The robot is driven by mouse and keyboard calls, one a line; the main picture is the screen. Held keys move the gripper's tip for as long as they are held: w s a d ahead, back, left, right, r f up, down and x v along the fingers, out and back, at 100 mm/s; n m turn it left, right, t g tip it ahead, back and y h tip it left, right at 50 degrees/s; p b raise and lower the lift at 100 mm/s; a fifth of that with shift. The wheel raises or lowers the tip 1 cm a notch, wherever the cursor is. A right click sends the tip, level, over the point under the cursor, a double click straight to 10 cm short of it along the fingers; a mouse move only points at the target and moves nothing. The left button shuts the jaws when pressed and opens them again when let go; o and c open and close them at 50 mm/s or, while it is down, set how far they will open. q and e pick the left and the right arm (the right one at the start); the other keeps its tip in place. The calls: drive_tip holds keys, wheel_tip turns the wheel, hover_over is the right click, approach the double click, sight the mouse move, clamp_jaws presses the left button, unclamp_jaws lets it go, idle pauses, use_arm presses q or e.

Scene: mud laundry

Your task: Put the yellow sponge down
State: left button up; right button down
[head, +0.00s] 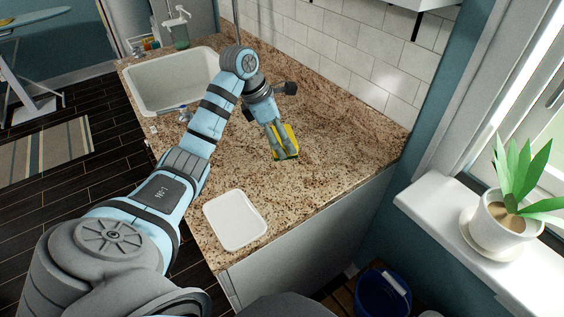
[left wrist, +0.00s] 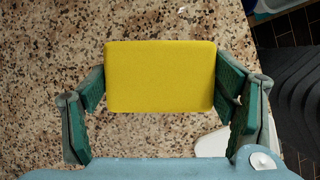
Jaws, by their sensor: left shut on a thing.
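The yellow sponge (head: 290,135) is in my left gripper (head: 284,148), over the granite counter (head: 335,130). In the left wrist view the sponge (left wrist: 160,77) is a yellow rectangle with rounded corners. The green finger pads of my left gripper (left wrist: 160,88) press on its left and right ends. Speckled counter shows all around the sponge. I cannot tell whether the sponge touches the counter. My right gripper is not in view.
A white board (head: 235,220) lies on the counter near its front edge. The white sink (head: 172,80) is at the far left end, with a soap bottle (head: 180,36) behind it. A potted plant (head: 510,215) stands on the windowsill, and a blue bucket (head: 383,293) is below. Counter around the sponge is clear.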

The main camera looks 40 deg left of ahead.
use_arm(q)
wheel_tip(320, 180, down, 7)
drive_tip(key=shift+d+f, duration=0.1)
drive_tip(key=shift+f, duration=0.2)
drive_tip(key=shift+f, duration=0.15)
drive_tip(key=o, duration=1)
drive_tip(key=shift+r, duration=0.45)
drive_tip(key=v, duration=1.1)
drive_tip(key=shift+s+r+p, duration=0.15)
drive_tip(key=shift+r+p, duration=0.1)
drive_tip(key=shift+p, duration=0.1)
